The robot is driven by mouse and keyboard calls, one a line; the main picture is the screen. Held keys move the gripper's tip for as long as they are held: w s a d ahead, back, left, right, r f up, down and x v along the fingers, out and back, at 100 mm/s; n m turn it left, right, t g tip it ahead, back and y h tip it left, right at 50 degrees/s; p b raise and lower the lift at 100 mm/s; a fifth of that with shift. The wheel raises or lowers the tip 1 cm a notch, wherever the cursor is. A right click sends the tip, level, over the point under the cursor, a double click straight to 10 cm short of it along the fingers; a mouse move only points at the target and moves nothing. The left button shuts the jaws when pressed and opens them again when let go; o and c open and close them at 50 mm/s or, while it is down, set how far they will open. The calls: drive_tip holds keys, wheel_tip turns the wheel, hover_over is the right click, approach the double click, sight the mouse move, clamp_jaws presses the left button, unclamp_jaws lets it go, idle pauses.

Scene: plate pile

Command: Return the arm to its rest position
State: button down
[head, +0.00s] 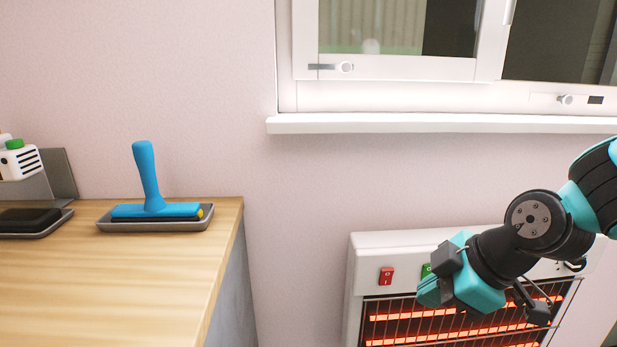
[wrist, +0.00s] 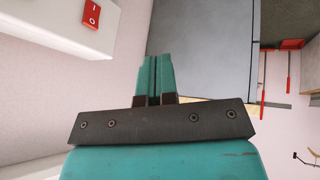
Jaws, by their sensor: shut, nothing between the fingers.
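My gripper (wrist: 158,75) shows in the wrist view with its two teal fingers side by side and shut, nothing between them. In the head view my arm is at the right, bent, with its teal and black end low in front of the heater (head: 400,243). The fingertips are hard to make out there. The end of the arm is well to the right of the wooden counter and below the window sill.
The wooden counter (head: 90,285) at left carries a blue-handled tool (head: 149,180) on a grey tray (head: 150,226), and another tray (head: 60,222) with a dark pad. The heater glows orange. A white window sill (head: 430,123) juts out above. Wall space between counter and heater is clear.

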drive_tip(key=s+a+r+m+g+h, duration=0.1)
drive_tip(key=s+a+r+m+g, duration=0.2)
drive_tip(key=s, duration=0.4)
drive_tip(key=s+a+r+m+g, duration=0.1)
drive_tip(key=s+a+r+m, duration=0.15)
drive_tip(key=s+m, duration=0.35)
wheel_tip(320, 180, up, 20)
drive_tip(key=n+p, duration=0.1)
drive_tip(key=p, duration=1.8)
drive_tip(key=shift+s+d+f, duration=0.2)
drive_tip(key=shift+d+f, duration=0.05)
drive_tip(key=shift+d, duration=0.2)
